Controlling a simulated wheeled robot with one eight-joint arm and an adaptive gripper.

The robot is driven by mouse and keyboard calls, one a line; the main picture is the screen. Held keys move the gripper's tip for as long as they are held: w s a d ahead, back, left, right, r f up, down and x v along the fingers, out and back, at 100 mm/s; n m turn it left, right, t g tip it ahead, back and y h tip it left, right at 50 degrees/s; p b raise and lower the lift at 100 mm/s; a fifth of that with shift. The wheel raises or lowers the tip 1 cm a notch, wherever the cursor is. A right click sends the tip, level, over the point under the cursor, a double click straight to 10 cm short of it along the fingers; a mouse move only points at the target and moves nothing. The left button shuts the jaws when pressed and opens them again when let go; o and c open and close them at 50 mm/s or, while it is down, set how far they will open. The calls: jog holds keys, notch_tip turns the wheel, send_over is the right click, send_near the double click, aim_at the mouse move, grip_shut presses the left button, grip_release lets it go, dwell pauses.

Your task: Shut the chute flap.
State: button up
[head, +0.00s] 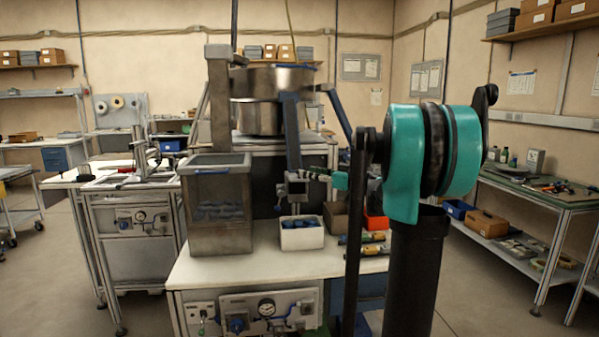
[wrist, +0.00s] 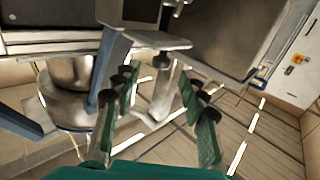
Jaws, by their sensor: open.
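A blue-grey chute (head: 292,130) slopes down from the steel bowl feeder, with small grey metal fittings (head: 297,187) at its lower end. I cannot clearly tell the flap from these fittings or read its angle. My gripper (head: 312,174) is beside them on the right, its green fingers pointing left. In the wrist view my gripper (wrist: 158,88) has its two green fingers well apart. A grey metal post with a dark round knob (wrist: 162,62) shows between and beyond the fingers. I cannot tell any contact. The chute (wrist: 108,65) also shows at left there.
A white bin (head: 301,236) with blue parts stands below the chute. A clear-sided hopper (head: 218,205) is left of it, and the bowl feeder (head: 258,115) stands behind. An orange bin (head: 375,221) and hand tools lie right on the white bench (head: 240,268).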

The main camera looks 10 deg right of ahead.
jog(key=shift+x, duration=2.65)
jog(key=shift+c, duration=0.5)
grip_shut()
